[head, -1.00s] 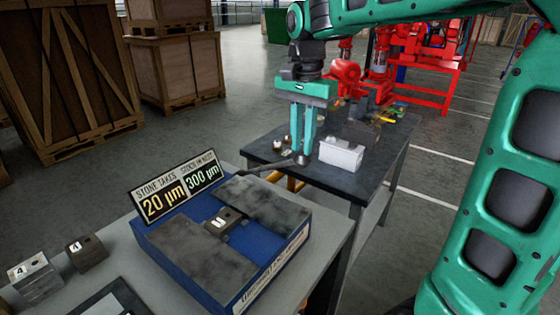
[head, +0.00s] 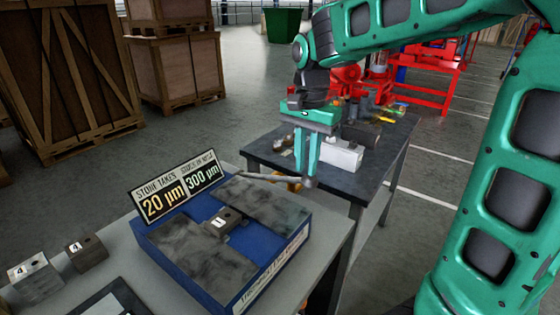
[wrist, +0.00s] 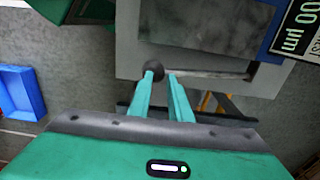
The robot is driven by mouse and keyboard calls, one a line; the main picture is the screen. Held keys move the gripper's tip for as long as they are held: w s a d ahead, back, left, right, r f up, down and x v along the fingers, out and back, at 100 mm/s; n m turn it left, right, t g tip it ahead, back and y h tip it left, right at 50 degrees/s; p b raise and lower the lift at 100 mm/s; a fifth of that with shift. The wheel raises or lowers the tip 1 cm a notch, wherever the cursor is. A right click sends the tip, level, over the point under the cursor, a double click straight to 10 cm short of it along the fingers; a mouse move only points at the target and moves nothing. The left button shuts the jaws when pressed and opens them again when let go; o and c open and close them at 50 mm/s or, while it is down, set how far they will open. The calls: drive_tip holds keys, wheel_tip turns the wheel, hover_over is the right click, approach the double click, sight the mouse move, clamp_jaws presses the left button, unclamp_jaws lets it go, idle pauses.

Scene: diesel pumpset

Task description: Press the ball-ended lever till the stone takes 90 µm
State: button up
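The ball-ended lever (head: 270,178) sticks out to the right from behind the blue stone unit (head: 160,245). Its dark ball (head: 309,183) is at the lower ends of my gripper's fingers (head: 305,170). In the wrist view the ball (wrist: 153,70) is at the tip of the left finger, and the rod runs right behind the other finger. My gripper (wrist: 162,78) points down with a gap between its fingers; I see nothing gripped. Whether the fingertips touch the ball is unclear. The display (head: 162,200) reads "STONE TAKES 20 µm", with 300 µm beside it.
A dark-topped table (head: 375,170) behind the lever carries a white box (head: 341,155) and small parts. Blocks marked 4 (head: 86,252) sit on the grey bench at left. Red machinery and wooden crates (head: 175,65) stand farther back.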

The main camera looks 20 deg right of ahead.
sight(312, 180)
drive_tip(key=shift+s+d+f, duration=0.2)
drive_tip(key=shift+s+f, duration=0.1)
drive_tip(key=shift+f, duration=0.4)
drive_tip(key=shift+s+d+f, duration=0.15)
drive_tip(key=shift+s+f, duration=0.1)
drive_tip(key=shift+f, duration=0.4)
drive_tip(key=shift+s+d+f, duration=0.15)
drive_tip(key=shift+s+f, duration=0.05)
drive_tip(key=shift+f, duration=0.85)
wheel_tip(312, 180, up, 15)
drive_tip(key=w+a, duration=0.1)
drive_tip(key=w, duration=0.1)
drive_tip(key=shift+w+a+f, duration=0.15)
drive_tip(key=shift+w+a, duration=0.25)
drive_tip(key=s+d+f+n, duration=0.1)
drive_tip(key=s+d+f, duration=0.3)
drive_tip(key=s, duration=0.4)
drive_tip(key=s+d+f+n, duration=0.2)
drive_tip(key=s+d+f, duration=0.3)
drive_tip(key=s+f, duration=0.2)
drive_tip(key=s+d+f+n, duration=0.2)
drive_tip(key=s+d+f, duration=0.3)
drive_tip(key=s, duration=0.5)
drive_tip(key=shift+s+f, duration=0.4)
drive_tip(key=shift+f, duration=0.1)
